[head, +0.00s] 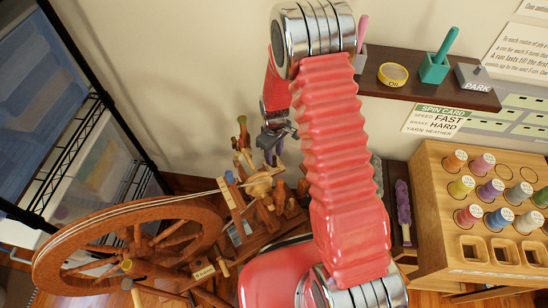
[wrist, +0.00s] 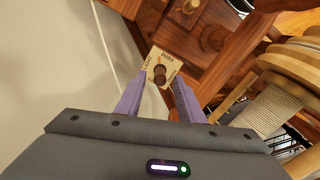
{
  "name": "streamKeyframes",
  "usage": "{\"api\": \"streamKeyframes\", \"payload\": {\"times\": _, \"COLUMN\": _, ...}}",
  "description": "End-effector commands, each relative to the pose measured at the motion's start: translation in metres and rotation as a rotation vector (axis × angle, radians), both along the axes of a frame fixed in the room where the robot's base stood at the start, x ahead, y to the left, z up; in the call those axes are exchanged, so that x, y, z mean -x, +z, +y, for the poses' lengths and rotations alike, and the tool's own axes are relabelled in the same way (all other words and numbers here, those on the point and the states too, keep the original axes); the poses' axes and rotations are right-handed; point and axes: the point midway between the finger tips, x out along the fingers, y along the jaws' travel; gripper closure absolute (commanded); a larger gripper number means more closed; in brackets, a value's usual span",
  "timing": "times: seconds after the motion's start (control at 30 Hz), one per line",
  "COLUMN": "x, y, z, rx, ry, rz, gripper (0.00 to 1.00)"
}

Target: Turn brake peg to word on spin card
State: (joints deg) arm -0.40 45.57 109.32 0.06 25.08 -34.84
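The brake peg (wrist: 160,78) is a dark round knob on a small cream plate (wrist: 172,60) with words printed around it, in the wrist view. The words are small and tilted, and I cannot tell surely which one the peg points to. My gripper (wrist: 160,82) is open, with one purple finger on each side of the peg; contact is not clear. In the head view my gripper (head: 270,150) is at the back of the spinning wheel (head: 130,212), and the peg is hidden there. The spin card (head: 435,119) on the wall reads speed FAST, brake HARD, yarn HEATHER.
A dark shelf (head: 425,88) on the wall holds an oil tin (head: 393,75), a teal holder (head: 434,68) and a PARK block (head: 478,78). A wooden rack (head: 440,255) with several spools stands at right. Wheel timber and a wound bobbin (wrist: 272,110) crowd my gripper's right.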

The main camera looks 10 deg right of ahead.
Motion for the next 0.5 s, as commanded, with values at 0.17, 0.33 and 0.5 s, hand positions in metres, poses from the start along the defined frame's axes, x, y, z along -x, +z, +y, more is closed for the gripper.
{"api": "streamKeyframes", "payload": {"times": 0.17, "x": 0.0, "y": -0.017, "z": 0.0, "rx": 0.0, "ry": 0.0, "rz": 0.0, "gripper": 0.65}}
{"api": "streamKeyframes", "payload": {"times": 0.33, "x": -0.001, "y": -0.023, "z": 0.0, "rx": 0.0, "ry": 0.0, "rz": -0.001, "gripper": 0.65}}
{"api": "streamKeyframes", "payload": {"times": 0.5, "x": -0.001, "y": -0.023, "z": 0.0, "rx": 0.0, "ry": 0.0, "rz": -0.001, "gripper": 0.65}}
